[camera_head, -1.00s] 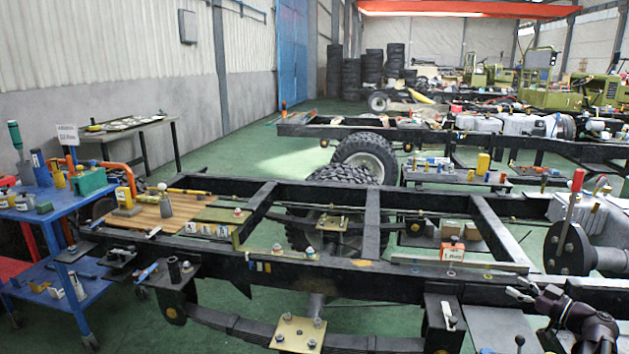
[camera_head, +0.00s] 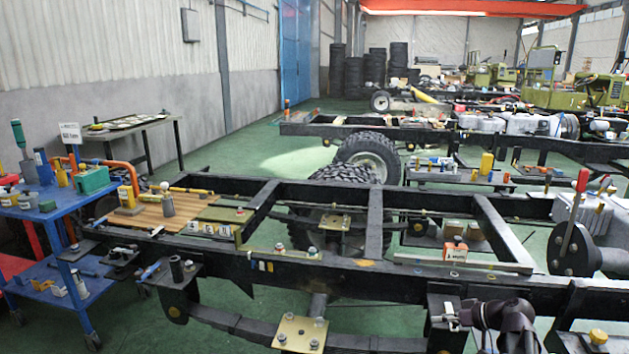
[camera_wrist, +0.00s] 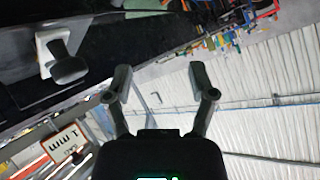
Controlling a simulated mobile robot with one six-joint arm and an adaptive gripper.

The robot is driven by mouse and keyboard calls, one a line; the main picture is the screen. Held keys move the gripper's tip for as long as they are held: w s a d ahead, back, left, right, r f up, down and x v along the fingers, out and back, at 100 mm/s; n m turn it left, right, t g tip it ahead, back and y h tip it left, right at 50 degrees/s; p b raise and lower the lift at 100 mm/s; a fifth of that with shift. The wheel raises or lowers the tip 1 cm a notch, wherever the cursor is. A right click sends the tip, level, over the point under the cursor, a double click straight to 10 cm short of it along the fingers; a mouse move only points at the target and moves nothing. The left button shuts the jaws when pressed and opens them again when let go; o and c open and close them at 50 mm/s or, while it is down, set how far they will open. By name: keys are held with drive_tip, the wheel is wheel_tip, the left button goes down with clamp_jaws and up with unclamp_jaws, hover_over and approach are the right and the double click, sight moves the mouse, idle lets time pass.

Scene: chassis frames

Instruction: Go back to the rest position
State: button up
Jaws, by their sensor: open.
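My gripper (camera_wrist: 158,80) shows in the wrist view with its two dark fingers spread apart. Nothing is between the fingers; only the pale wall and floor show beyond them. In the head view my dark arm is at the lower right, and my gripper (camera_head: 464,317) is small and partly unclear there, beside a black bracket on the near chassis frame (camera_head: 400,277). The wrist picture is strongly tilted. A white piece with a dark knob (camera_wrist: 68,68) is at its upper left, apart from the fingers.
A blue cart (camera_head: 62,212) with tools stands at the left. A red-handled lever (camera_head: 581,180) rises at the right. An orange-framed sign (camera_wrist: 65,143) is at the wrist view's lower left.

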drive_tip(key=s+a+f+m+g+h, duration=0.2)
drive_tip(key=s+a+f+g+h, duration=0.3)
drive_tip(key=a, duration=0.4)
drive_tip(key=s+a+f+m+g+h, duration=0.2)
drive_tip(key=s+a+f+m+h, duration=0.15)
drive_tip(key=s+a, duration=0.4)
wheel_tip(320, 180, up, 26)
drive_tip(key=p, duration=2.6)
drive_tip(key=shift+w+a+n+h, duration=0.2)
drive_tip(key=shift+w+n+h, duration=0.15)
drive_tip(key=shift+w, duration=0.1)
